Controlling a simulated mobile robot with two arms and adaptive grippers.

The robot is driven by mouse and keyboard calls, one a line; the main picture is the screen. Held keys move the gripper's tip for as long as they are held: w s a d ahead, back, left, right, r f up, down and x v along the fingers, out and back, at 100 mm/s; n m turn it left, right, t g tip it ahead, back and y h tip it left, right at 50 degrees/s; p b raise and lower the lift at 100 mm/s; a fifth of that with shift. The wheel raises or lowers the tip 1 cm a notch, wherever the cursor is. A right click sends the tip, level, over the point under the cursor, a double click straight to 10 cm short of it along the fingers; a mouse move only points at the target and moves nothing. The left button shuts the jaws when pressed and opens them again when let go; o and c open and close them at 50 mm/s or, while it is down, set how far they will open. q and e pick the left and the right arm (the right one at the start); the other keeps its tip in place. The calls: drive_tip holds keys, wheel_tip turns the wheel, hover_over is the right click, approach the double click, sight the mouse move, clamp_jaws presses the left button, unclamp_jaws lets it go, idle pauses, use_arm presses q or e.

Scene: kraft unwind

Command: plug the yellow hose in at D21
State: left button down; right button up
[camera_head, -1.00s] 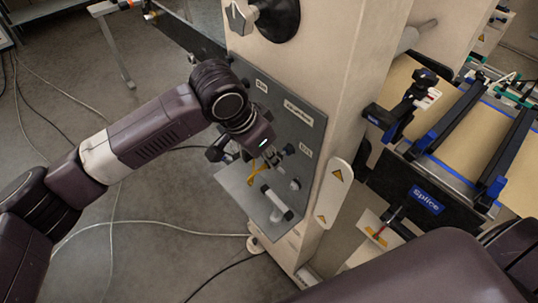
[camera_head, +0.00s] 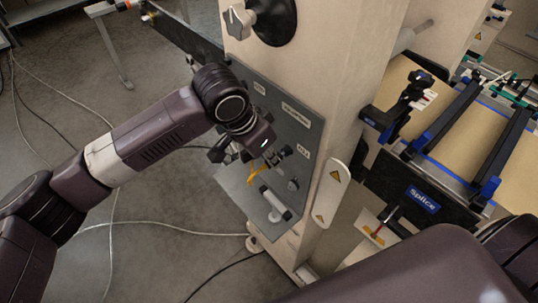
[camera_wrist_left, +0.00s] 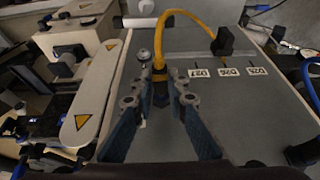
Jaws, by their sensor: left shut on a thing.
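The yellow hose (camera_head: 257,173) hangs in a loop below my left gripper (camera_head: 268,156) in the head view. In the left wrist view my left gripper (camera_wrist_left: 159,92) is shut on the hose's near end, at a dark collar between the fingertips. From there the yellow hose (camera_wrist_left: 183,14) arches up and right to a black fitting (camera_wrist_left: 226,42) on the grey panel (camera_wrist_left: 262,108). I cannot make out D21. My right gripper is out of view.
A round metal port (camera_wrist_left: 143,56) stands just left of the held end. A white guard with warning triangles (camera_head: 331,191) borders the panel's right edge. The splice table (camera_head: 424,199) is farther right.

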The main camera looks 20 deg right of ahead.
use_arm(q)
drive_tip(key=shift+w+d+p, duration=0.1)
drive_tip(key=shift+d+p, duration=0.1)
drive_tip(key=shift+p, duration=0.1)
idle(0.4)
drive_tip(key=c, duration=1.8)
unclamp_jaws()
drive_tip(key=shift+r, duration=0.1)
